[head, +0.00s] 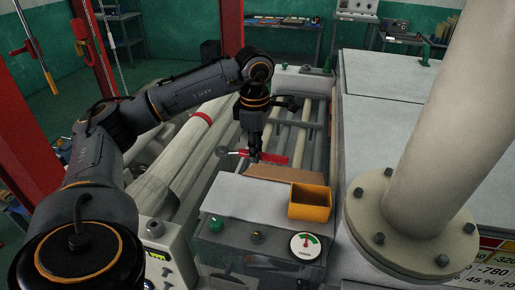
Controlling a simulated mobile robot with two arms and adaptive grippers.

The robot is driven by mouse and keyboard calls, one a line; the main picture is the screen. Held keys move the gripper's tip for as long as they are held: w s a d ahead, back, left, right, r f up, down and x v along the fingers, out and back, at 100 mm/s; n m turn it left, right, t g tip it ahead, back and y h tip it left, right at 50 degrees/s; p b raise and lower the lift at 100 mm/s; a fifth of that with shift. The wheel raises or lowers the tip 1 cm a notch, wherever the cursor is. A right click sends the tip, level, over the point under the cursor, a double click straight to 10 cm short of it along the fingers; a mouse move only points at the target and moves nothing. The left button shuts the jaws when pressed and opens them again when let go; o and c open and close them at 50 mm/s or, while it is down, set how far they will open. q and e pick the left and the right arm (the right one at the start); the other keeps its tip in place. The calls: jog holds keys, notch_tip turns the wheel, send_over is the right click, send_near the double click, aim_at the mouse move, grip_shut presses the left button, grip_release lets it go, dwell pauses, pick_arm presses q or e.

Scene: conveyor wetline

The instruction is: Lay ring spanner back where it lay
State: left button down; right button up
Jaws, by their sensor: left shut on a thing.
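My left gripper (255,153) points down over the near part of the conveyor and is shut on the ring spanner (272,158). The spanner lies roughly level across the fingers, with a red part to the right and a grey ring end to the left. It shows above the rollers and just beyond a brown board; whether it touches anything below cannot be told. The fingertips are small and dark here. My right gripper is not in view.
A white panel (245,197) nearer to me carries an orange open box (309,215) at its right. A brown board (285,173) lies behind it. A dial gauge (305,246) is in front. A thick flanged pipe (425,130) stands at the right. Rollers (301,138) run behind.

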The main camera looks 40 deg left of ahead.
aim_at(257, 183)
pick_arm(q)
jog(key=shift+w+f, duration=0.25)
jog(key=shift+d+f+b, duration=0.1)
jog(key=shift+f+b, duration=0.45)
jog(key=shift+b, duration=0.05)
jog(key=shift+f+b, duration=0.35)
jog(key=shift+f, duration=0.05)
notch_tip(257, 183, down, 6)
jog(key=b, duration=0.5)
jog(key=shift+f, duration=0.25)
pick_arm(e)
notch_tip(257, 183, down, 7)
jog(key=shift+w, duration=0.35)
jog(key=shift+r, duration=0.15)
pick_arm(q)
jog(key=c, duration=1.1)
grip_release()
jog(key=shift+c, duration=0.2)
